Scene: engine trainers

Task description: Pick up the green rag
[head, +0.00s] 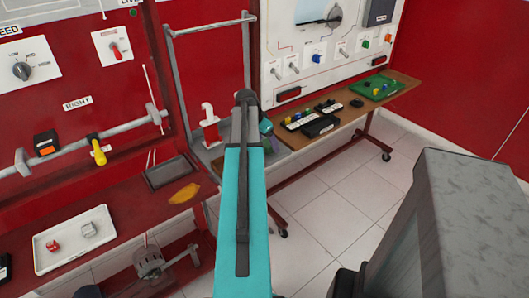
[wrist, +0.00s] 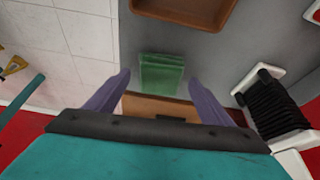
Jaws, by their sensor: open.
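The green rag (wrist: 161,72) shows in the wrist view as a folded, flat green rectangle on a grey surface (wrist: 215,55). My gripper (wrist: 160,78) is open, with one purple-grey finger on each side of the rag in the picture. Nothing is held between the fingers. I cannot tell how far above the rag they are.
In the wrist view a brown tray (wrist: 185,12) lies beyond the rag, and a black ribbed part with white ends (wrist: 272,105) stands to the right. The head view shows a red bench (head: 120,200) at left and a wooden table (head: 295,138) at right.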

